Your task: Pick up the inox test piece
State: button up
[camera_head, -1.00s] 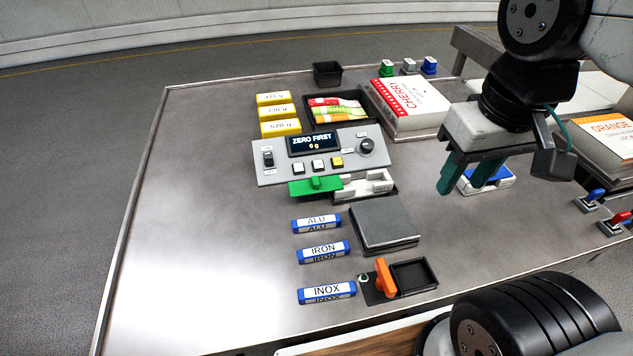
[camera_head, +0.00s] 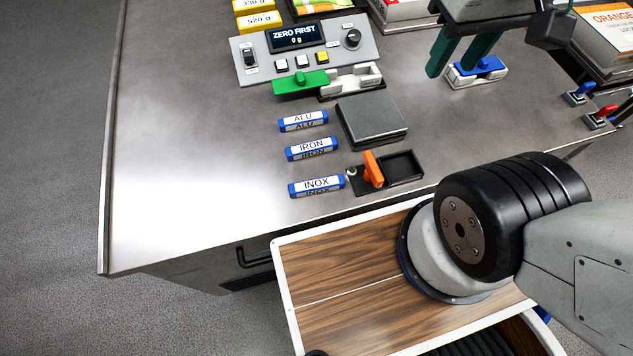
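The INOX test piece (camera_head: 317,186) is a short white bar with blue ends and the label INOX. It lies on the metal table near its front edge. The IRON piece (camera_head: 312,148) and the ALU piece (camera_head: 303,121) lie behind it in a column. My gripper (camera_head: 455,67) is at the top right, well to the right of and behind the INOX piece. Its two dark green fingers are apart and point down, with nothing seen between them. A white block with a blue handle (camera_head: 476,71) stands by the fingers.
A black tray with an orange lever (camera_head: 373,168) is just right of the INOX piece. A grey scale plate (camera_head: 371,119) and a control panel (camera_head: 303,47) reading ZERO FIRST lie behind. The table's left part (camera_head: 180,150) is clear.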

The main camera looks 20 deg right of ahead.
aim_at(334, 182)
jog(key=k, duration=0.5)
jog(key=z, duration=2.5)
jog(key=k, duration=1.4)
jog(key=u, duration=2.45)
